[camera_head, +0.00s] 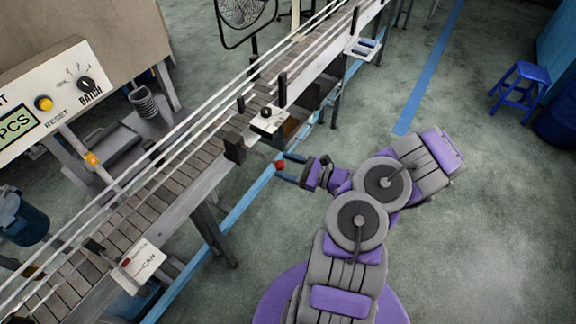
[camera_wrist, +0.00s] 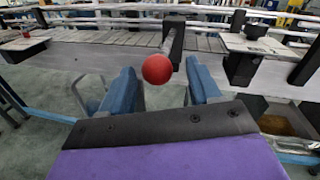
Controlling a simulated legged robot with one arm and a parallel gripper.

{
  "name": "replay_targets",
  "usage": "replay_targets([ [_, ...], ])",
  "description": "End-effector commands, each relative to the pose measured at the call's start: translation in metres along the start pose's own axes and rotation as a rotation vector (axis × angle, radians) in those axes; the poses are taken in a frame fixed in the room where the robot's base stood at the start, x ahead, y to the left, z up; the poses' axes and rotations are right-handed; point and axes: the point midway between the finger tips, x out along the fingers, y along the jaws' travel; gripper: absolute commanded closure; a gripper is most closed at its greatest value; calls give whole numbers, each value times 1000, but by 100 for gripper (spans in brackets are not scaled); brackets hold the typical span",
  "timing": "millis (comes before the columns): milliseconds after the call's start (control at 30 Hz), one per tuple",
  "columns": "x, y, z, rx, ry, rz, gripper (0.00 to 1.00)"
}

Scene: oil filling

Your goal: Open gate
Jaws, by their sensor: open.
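A red ball knob (camera_head: 280,165) sits at the side of the conveyor, near the tips of my gripper (camera_head: 287,168). In the wrist view the red knob (camera_wrist: 157,69) shows in front of the gap between the two blue fingers (camera_wrist: 163,88). A grey rod runs from behind it up to a black bracket (camera_wrist: 176,36) on the conveyor side. My gripper is open, with the fingers apart on either side of the knob; I cannot tell whether either one touches it. No part is clearly marked as the gate.
The slatted conveyor (camera_head: 180,176) with guide rails runs diagonally. A white plate with a black knob (camera_head: 266,119) stands on its edge; a CAN sign (camera_head: 140,265) is lower left. A blue stool (camera_head: 519,87) stands far right.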

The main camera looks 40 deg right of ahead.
Motion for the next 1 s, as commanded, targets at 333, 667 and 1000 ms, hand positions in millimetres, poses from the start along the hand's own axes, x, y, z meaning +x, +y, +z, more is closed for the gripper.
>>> replay_targets([
  [333, -25, -1, 0, 0, 2, -3, 38],
  [667, -98, -1, -1, 1, 3, -3, 38],
  [1000, -160, -2, -2, 0, 3, -3, 38],
])
